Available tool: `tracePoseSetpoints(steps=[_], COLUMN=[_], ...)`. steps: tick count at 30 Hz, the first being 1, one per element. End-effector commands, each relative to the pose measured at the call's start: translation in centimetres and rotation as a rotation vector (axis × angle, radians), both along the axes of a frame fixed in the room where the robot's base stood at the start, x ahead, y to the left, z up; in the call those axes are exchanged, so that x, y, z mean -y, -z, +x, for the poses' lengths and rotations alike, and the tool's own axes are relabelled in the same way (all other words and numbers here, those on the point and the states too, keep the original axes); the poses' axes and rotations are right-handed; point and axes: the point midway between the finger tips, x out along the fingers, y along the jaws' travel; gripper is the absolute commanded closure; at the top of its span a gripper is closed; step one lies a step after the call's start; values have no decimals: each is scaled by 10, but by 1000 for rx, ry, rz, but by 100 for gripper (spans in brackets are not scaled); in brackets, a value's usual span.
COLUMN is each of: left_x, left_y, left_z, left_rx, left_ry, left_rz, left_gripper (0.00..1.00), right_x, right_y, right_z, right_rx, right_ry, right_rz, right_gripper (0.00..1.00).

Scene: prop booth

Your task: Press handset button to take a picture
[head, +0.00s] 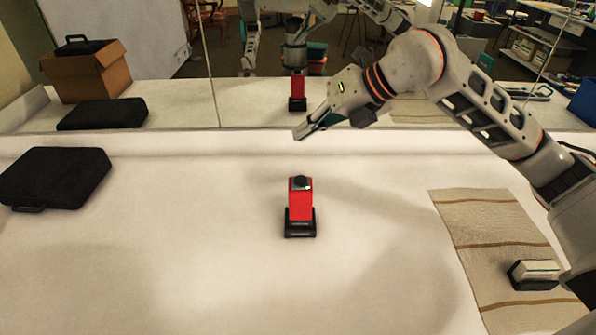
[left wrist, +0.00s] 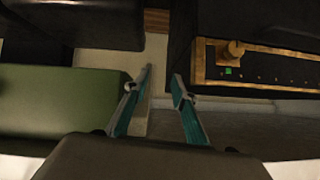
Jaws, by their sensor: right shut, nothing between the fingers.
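A red upright box-shaped device (head: 301,206) with a round black top and a black base stands mid-table in the head view. A small pale and black device (head: 535,272) with a thin blue line lies on the striped mat at the right. I cannot tell for sure which is the handset, and no button is clear. My right gripper (head: 304,130) is shut and empty, in the air beyond and above the red device, apart from it. My left gripper (left wrist: 161,78) shows only in the left wrist view, its teal-padded fingers apart with nothing between them.
A beige striped mat (head: 497,240) covers the table's right side. A black case (head: 54,177) lies at the left. A mirror (head: 175,98) along the back reflects the scene. A black unit with a brass knob (left wrist: 233,48) and a green padded surface (left wrist: 60,102) flank my left gripper.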

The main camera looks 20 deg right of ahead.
Motion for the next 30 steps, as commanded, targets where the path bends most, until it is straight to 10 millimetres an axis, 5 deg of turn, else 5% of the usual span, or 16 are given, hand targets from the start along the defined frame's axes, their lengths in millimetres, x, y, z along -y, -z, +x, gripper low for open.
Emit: tracePoseSetpoints(steps=[11, 24, 30], left_x=[0, -1, -4], left_y=[10, 50, 51], left_z=[-4, -11, -5], left_rx=[-9, -31, -16], left_ry=[1, 5, 7], left_rz=[0, 12, 27], left_gripper=[74, 74, 74], right_x=[0, 0, 0], right_y=[9, 64, 84], right_z=[0, 0, 0], right_rx=[-1, -7, -4], right_ry=[0, 0, 0], right_rz=[0, 1, -1], right_gripper=[100, 100, 100])
